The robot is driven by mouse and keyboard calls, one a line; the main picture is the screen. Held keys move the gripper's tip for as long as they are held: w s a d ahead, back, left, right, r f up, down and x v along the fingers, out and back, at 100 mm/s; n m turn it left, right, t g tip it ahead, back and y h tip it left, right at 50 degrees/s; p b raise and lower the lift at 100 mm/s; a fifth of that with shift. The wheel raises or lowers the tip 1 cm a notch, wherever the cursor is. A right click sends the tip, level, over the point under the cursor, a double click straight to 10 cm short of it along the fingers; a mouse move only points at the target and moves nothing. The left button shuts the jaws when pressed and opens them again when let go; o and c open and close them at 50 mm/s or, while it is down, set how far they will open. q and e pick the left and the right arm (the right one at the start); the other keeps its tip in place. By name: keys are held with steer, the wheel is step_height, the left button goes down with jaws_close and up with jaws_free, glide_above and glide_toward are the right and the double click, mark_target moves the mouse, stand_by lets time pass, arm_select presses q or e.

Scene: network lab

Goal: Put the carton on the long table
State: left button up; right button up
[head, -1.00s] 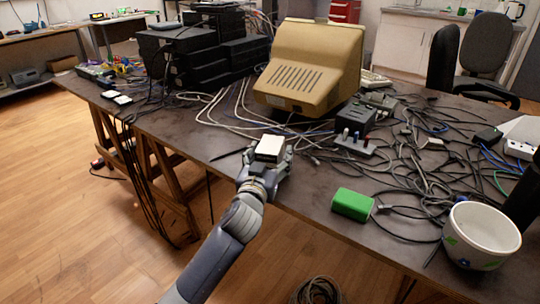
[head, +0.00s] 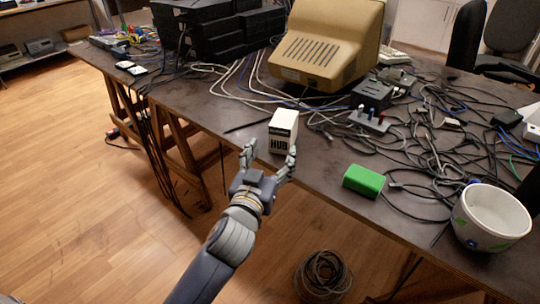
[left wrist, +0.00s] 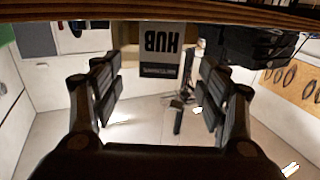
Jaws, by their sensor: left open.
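The carton (head: 284,131) is a small white box with a dark label reading HUB. It stands upright on the long table (head: 222,107), close to its front edge. My left gripper (head: 268,160) is open, its fingers apart on the near side of the carton and not closed on it. In the left wrist view the picture is upside down; the carton (left wrist: 161,48) shows beyond and between the two spread fingers (left wrist: 160,88). My right gripper is not in view.
A green block (head: 363,181) and a white bowl (head: 491,217) stand to the right near the front edge. Loose cables cover much of the table's right half. A beige monitor (head: 328,45) stands behind. A cable coil (head: 322,275) lies on the floor.

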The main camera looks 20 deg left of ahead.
arm_select(q)
steer(key=s+a+f+g, duration=0.1)
steer(key=s+f+g, duration=0.35)
steer(key=f, duration=0.65)
steer(key=s+a+f+g, duration=0.1)
steer(key=s+f+g, duration=0.35)
steer(key=f, duration=0.75)
steer(key=s+f+m+g, duration=0.1)
steer(key=s+f+g, duration=0.2)
steer(key=s+f, duration=0.3)
steer(key=s+f+m+g, duration=0.1)
steer(key=s+f+g, duration=0.2)
steer(key=s+f, duration=0.4)
steer(key=s, duration=0.6)
steer(key=shift+f+h, duration=0.25)
steer(key=shift+h, duration=0.15)
